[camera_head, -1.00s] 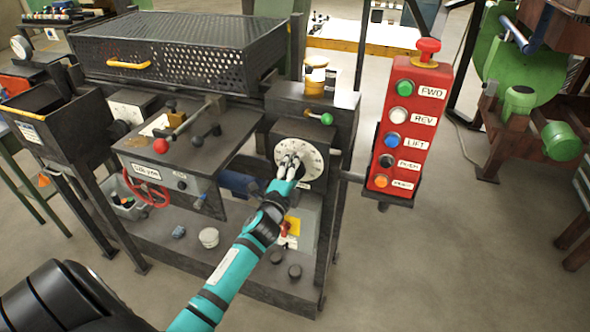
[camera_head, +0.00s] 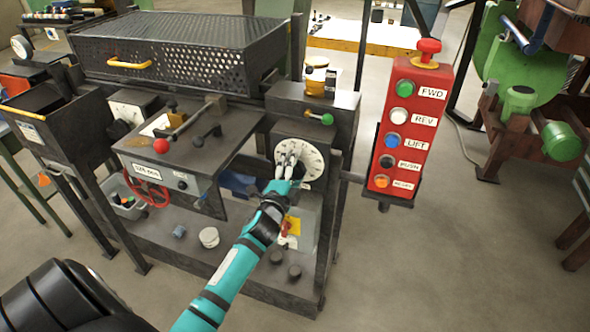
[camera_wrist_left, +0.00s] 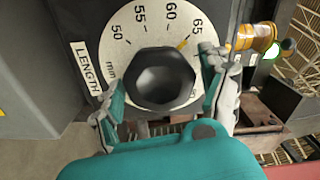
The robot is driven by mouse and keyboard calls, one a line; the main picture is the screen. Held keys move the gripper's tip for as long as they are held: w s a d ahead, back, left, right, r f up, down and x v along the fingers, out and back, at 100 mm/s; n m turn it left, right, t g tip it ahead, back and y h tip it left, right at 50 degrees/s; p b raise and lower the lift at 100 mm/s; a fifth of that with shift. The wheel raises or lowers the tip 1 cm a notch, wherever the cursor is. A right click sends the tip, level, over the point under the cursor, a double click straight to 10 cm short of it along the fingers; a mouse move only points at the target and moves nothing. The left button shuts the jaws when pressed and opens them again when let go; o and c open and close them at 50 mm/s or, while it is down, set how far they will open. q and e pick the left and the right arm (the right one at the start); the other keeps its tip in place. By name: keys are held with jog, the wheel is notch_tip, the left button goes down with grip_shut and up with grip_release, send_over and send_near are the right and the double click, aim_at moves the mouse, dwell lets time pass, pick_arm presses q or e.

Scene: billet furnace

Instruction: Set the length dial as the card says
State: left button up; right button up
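The length dial (camera_head: 316,160) is a white round plate on the front of the dark machine. In the left wrist view, its plate (camera_wrist_left: 122,42) reads LENGTH and mm, with 50, 55, 60 and 65 visible. A black round knob (camera_wrist_left: 163,78) sits at its centre. Small gaps seem to show beside the knob. I cannot make out a readable card. My right gripper is not in view.
A red button box (camera_head: 409,130) stands right of the dial. A red handwheel (camera_head: 149,192) is at left. Open floor (camera_head: 450,250) lies to the right.

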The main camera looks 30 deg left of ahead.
pick_arm(q)
jog(key=shift+o, duration=0.3)
jog(key=shift+s+d, duration=0.15)
jog(key=shift+s, duration=0.2)
jog(key=v, duration=1.1)
jog(key=shift+s, duration=0.15)
jog(key=s+d+f+n+g+h, duration=0.1)
jog(key=s+d+f+n+g, duration=0.2)
jog(key=f, duration=0.9)
jog(key=s+d+f+n+g+h, duration=0.1)
jog(key=s+d+f+g, duration=0.3)
jog(key=f, duration=0.9)
jog(key=s+d+f+n+g+h, duration=0.15)
jog(key=s+f, duration=0.35)
jog(key=f, duration=0.7)
jog(key=s+f+n+g, duration=0.1)
jog(key=s+f+g, duration=0.1)
jog(key=s+f, duration=0.3)
jog(key=s+d+f+n+g, duration=0.1)
jog(key=s+f, duration=0.5)
jog(key=s, duration=0.8)
jog(key=s+d+f+n+g, duration=0.1)
jog(key=s+f+n+g, duration=0.2)
jog(key=s, duration=0.7)
notch_tip(320, 180, down, 2)
jog(key=shift+d+f+g+h, duration=0.2)
jog(key=shift+g+h, duration=0.25)
jog(key=shift+g, duration=0.5)
